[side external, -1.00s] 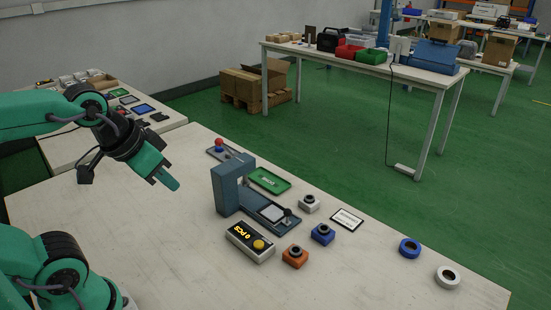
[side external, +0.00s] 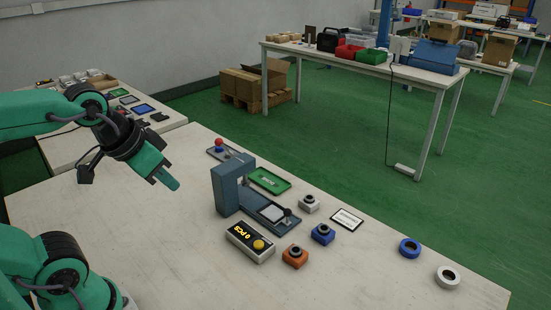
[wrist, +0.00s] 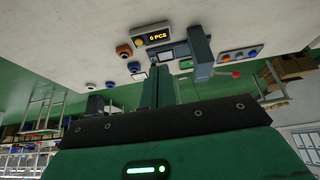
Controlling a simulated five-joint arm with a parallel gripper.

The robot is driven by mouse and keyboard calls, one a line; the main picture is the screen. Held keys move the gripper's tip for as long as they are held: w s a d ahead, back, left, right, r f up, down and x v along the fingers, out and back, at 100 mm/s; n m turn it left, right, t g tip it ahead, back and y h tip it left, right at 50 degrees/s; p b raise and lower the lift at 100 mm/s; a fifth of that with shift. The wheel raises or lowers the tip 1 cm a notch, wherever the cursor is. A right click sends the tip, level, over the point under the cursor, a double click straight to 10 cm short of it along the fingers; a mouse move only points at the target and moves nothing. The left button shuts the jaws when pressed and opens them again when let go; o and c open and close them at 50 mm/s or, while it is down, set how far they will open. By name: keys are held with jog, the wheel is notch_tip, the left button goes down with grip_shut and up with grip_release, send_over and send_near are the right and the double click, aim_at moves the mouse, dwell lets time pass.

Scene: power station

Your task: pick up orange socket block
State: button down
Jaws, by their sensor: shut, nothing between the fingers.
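The orange socket block (side external: 295,256) sits on the white table, with a dark round socket on top. It stands just right of the counter box (side external: 250,242) that reads "0 PCS". In the wrist view the orange block (wrist: 124,51) is left of the counter box (wrist: 153,37). My gripper (side external: 172,184) is shut and empty, raised above the table to the left of the block and well apart from it. Its closed fingers (wrist: 158,88) show in the wrist view.
A blue-grey press (side external: 232,188) stands behind the counter box. A blue block (side external: 322,234) and a white block (side external: 309,204) stand near the orange one. The table's front is clear.

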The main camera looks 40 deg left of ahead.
dwell(0.4)
jog(key=shift+c, duration=2)
grip_release()
jog(key=shift+w, duration=0.1)
